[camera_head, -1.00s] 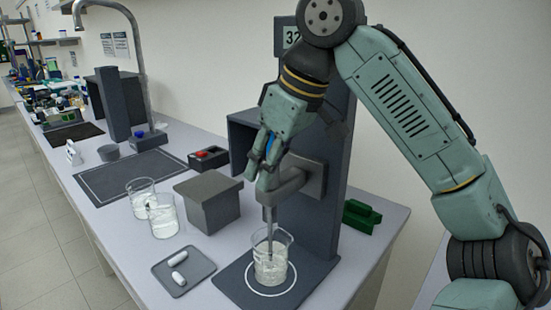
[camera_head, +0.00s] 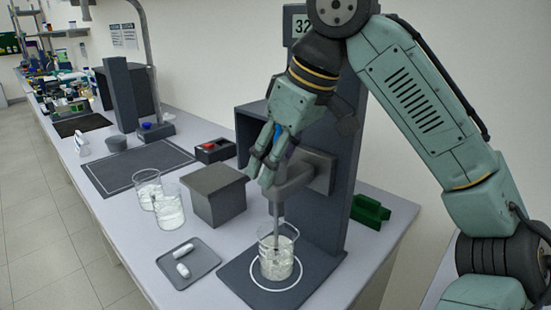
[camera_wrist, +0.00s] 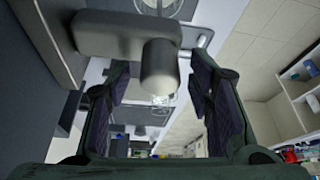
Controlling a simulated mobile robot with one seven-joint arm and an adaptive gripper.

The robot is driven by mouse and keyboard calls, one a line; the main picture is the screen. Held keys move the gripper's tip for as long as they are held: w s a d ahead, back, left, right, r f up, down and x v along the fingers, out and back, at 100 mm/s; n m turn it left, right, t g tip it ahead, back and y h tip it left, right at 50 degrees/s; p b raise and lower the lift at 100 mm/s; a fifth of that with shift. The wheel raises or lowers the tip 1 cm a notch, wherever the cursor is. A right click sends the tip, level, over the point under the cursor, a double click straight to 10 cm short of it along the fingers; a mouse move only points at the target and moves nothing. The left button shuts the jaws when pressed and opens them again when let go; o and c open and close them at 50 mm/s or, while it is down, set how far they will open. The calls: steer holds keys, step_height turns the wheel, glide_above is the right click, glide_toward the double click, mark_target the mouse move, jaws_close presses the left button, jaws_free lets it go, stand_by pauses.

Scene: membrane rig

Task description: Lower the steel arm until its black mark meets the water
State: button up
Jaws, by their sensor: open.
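The steel arm (camera_head: 292,185) juts from a tall dark column over a glass beaker (camera_head: 278,262), and its thin rod (camera_head: 277,213) reaches down into the beaker. The beaker holds clear water and stands inside a white ring on the dark base. The black mark is too small to tell apart clearly, so I cannot tell its height against the water. My gripper (camera_head: 265,170) is at the steel arm's outer end. In the wrist view, the open fingers of my gripper (camera_wrist: 160,88) stand on either side of the arm's rounded end (camera_wrist: 160,72), with gaps showing.
A grey box (camera_head: 217,200), two more beakers (camera_head: 168,208) and a small tray (camera_head: 187,264) with white capsule-shaped pieces stand left of the column. A box with a red button (camera_head: 213,150) is behind. A green block (camera_head: 370,209) lies right of the column.

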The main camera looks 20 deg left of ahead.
steer(key=shift+r, duration=0.1)
steer(key=v, duration=1.1)
steer(key=shift+r, duration=0.4)
steer(key=shift+s+d, duration=0.1)
steer(key=shift+s, duration=0.05)
